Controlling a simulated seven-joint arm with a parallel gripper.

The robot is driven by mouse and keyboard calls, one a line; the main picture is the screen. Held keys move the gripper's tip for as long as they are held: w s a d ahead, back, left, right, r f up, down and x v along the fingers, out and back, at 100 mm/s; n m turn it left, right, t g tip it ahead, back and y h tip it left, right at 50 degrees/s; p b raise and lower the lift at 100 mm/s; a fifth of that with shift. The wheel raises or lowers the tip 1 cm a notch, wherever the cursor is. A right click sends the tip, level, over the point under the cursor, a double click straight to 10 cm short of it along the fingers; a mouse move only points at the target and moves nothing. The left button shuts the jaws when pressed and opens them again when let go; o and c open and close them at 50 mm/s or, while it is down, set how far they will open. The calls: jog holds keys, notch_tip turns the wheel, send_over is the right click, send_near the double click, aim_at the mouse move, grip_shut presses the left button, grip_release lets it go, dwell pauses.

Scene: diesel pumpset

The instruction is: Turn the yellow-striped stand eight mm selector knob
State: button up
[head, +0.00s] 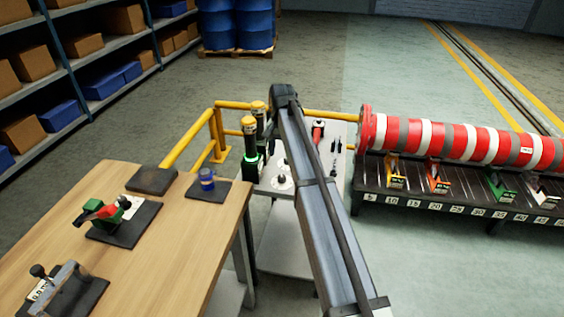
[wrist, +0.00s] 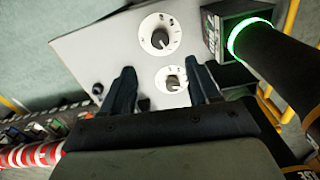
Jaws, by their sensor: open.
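Two black selector knobs on white round dials sit on a pale panel in the wrist view. The larger knob (wrist: 160,40) is farther off, and the smaller knob (wrist: 172,84) lies between my finger tips in the picture. The dial marks are too small to read, so I cannot tell which is the eight mm knob. My gripper (wrist: 160,68) is open, with a finger on each side of the smaller dial; contact is unclear. In the head view, a white dial (head: 281,182) shows beside the arm, which hides my gripper.
A black post with a glowing green ring (wrist: 240,40) stands right of the dials. Yellow-topped dark posts (head: 249,140) and a yellow rail (head: 212,135) stand behind. A wooden bench (head: 160,235) is left; a red-white striped roller (head: 460,140) on a rack is right.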

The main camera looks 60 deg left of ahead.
jog(key=shift+r, duration=1.25)
